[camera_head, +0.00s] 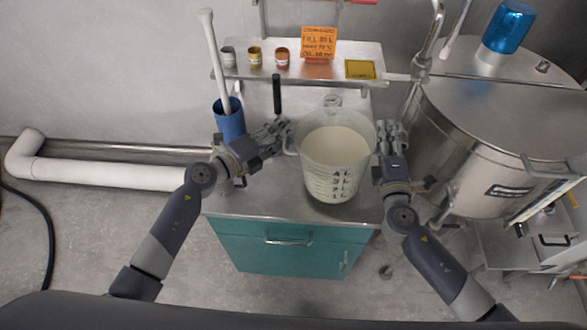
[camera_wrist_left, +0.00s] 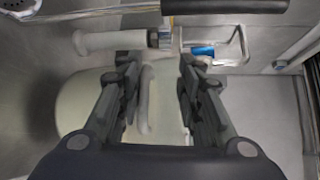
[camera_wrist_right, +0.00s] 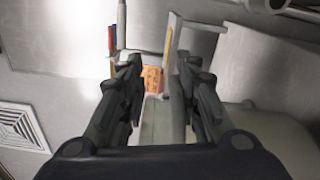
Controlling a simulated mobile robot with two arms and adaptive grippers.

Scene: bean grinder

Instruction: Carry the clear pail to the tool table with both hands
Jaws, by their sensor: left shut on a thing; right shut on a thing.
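The clear pail (camera_head: 335,186) has dark litre marks and is filled with a pale cream content. It is upright over the steel top of a teal cabinet table (camera_head: 240,205); I cannot tell whether its base touches. My left gripper (camera_head: 284,134) is shut on the pail's left handle, which shows between the fingers in the left wrist view (camera_wrist_left: 146,98). My right gripper (camera_head: 385,138) is shut on the pail at its right side; the grip itself is partly hidden. In the right wrist view a pale strip shows between the fingers (camera_wrist_right: 155,110).
A blue cup (camera_head: 229,125) with a white pestle-like rod stands at the table's left. A wall shelf (camera_head: 345,52) behind holds small tins and an orange card (camera_head: 318,44). A large steel drum (camera_head: 470,150) stands close at right.

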